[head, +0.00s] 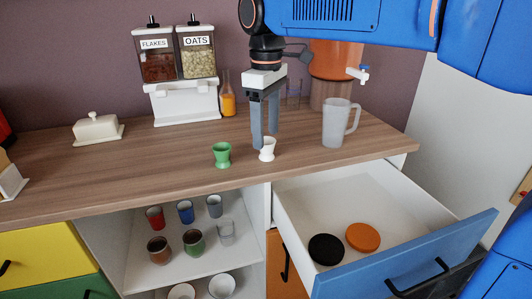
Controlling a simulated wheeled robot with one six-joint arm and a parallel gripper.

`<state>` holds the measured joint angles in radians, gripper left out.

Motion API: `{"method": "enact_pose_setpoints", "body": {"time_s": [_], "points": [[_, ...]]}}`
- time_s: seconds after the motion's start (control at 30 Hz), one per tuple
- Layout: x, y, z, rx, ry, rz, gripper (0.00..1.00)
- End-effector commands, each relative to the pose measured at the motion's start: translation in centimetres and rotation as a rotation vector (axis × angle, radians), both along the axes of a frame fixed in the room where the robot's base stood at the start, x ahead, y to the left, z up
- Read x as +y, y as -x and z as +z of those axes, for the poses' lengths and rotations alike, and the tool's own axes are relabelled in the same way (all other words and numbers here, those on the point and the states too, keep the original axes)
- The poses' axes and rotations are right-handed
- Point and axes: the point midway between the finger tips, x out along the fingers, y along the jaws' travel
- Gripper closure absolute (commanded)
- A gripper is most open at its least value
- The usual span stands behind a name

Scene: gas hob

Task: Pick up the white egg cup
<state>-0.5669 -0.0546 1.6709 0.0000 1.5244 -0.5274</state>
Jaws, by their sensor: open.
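The white egg cup (267,149) stands upright on the wooden counter, near its front edge. A green egg cup (222,154) stands just to its left. My gripper (265,141) points straight down with its two grey fingers apart. The fingers are above and slightly behind the white egg cup in the picture. I cannot tell whether they touch it. Nothing is held between them.
A clear mug (336,124) stands to the right, with an orange dispenser (336,60) behind it. Cereal dispensers (180,60), a bottle (227,98) and a butter dish (97,127) are on the counter (150,158). An open drawer (400,258) juts out below right.

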Motion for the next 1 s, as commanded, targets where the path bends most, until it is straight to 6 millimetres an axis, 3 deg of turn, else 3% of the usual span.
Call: {"method": "enact_pose_setpoints", "body": {"time_s": [0.33, 0.67, 0.83, 1.0], "points": [[0.0, -0.2, -4.3, 0.001, 0.000, 0.000, 0.42], [0.0, -0.2, -4.8, 0.000, 0.000, 0.000, 0.42], [0.0, -0.2, -4.8, 0.000, 0.000, 0.000, 0.83], [0.0, -0.2, -4.8, 0.000, 0.000, 0.000, 0.86]]}}
